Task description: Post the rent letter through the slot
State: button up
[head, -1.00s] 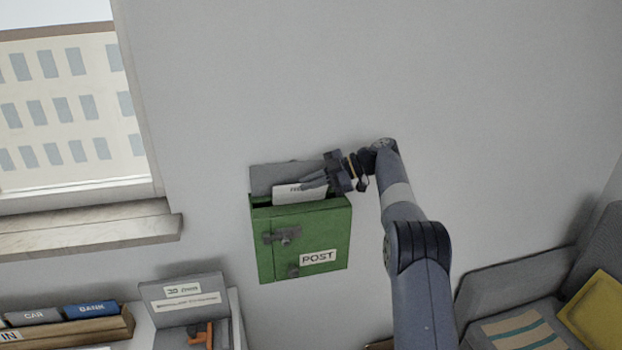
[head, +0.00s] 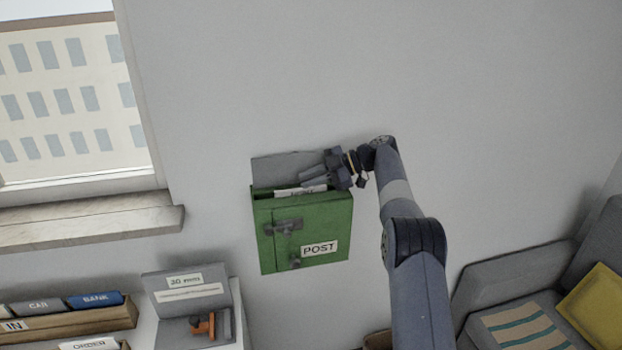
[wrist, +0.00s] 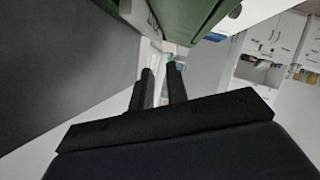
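The white letter (head: 285,193) is in the top slot of the green post box (head: 305,220) on the wall. Only its upper strip shows above the front edge; the printed words are too small to read. The letter also shows in the wrist view (wrist: 137,12), beside the green box wall (wrist: 190,18). My gripper (head: 312,178) is at the right part of the slot, just above the letter's top edge. In the wrist view its two fingers (wrist: 160,78) stand apart with a gap between them, and nothing is clearly pinched there.
A grey raised lid (head: 285,167) stands behind the slot. The window sill (head: 90,220) is at left. Below are a letter tray (head: 75,322) and a grey stand (head: 185,290) on the white desk. A sofa (head: 510,275) is at lower right. The wall above is clear.

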jog(key=o, duration=0.3)
